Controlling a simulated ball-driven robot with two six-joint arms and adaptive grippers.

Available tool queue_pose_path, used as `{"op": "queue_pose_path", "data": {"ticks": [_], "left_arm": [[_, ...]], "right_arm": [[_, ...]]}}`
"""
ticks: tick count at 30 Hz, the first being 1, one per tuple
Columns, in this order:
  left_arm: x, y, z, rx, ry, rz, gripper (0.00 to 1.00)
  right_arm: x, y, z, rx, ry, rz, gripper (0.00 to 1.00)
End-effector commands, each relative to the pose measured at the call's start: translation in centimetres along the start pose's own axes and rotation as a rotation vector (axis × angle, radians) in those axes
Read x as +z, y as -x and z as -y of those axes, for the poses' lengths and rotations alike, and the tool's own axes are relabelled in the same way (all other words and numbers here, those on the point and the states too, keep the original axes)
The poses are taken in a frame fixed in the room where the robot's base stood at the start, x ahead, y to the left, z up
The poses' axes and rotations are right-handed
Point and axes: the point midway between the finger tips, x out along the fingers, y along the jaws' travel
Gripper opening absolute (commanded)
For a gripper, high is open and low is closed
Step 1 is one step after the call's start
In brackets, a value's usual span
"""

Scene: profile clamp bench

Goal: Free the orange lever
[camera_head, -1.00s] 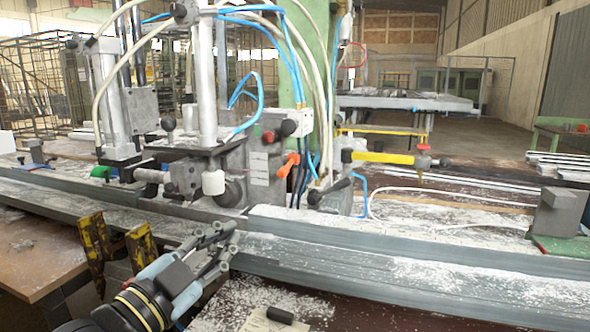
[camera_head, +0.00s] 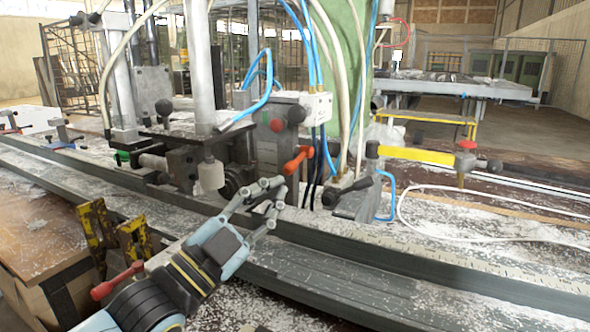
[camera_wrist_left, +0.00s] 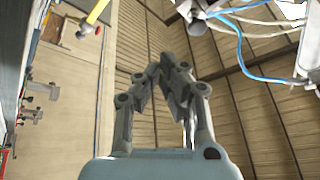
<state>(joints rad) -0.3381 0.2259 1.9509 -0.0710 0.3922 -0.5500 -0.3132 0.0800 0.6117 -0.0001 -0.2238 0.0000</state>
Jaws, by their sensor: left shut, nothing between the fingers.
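The orange lever (camera_head: 297,159) sticks out from the front of the clamp machine, below a grey block with a red and a black knob. My left gripper (camera_head: 276,196) is shut and empty, just below and slightly left of the lever in the head view. I cannot tell whether a small gap lies between them in depth. In the left wrist view the fingers (camera_wrist_left: 172,75) are closed together with nothing between them, and the lever cannot be made out there. My right gripper is in neither view.
A black-handled lever (camera_head: 347,190) lies right of the orange one. Blue hoses (camera_head: 312,60) and pale hoses hang close by. A yellow bar (camera_head: 415,154) extends right. Yellow clamps (camera_head: 97,230) stand at the left bench. The long grey rail (camera_head: 400,257) runs along the front.

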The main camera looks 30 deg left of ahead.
Motion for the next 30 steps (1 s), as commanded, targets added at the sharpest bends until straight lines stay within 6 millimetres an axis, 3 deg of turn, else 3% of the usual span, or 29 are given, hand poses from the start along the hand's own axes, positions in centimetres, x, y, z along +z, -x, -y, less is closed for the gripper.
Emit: {"op": "queue_pose_path", "data": {"ticks": [5,11,17,22,30], "left_arm": [[-0.1,-1.8,0.1,-0.003,-0.001,-0.001,0.0],[-0.2,-5.9,0.3,-0.004,0.001,-0.001,0.0],[-0.2,-10.2,0.3,-0.003,0.001,-0.001,0.0],[2.5,-9.1,-0.1,0.003,0.0,0.003,0.0],[3.8,-8.6,0.0,0.0,0.001,0.0,0.0]], "right_arm": [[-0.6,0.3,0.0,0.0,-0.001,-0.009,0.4],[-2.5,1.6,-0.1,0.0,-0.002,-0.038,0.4],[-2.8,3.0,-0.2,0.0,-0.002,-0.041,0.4],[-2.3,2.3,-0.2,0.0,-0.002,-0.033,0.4],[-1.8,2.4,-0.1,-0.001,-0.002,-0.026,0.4]]}}
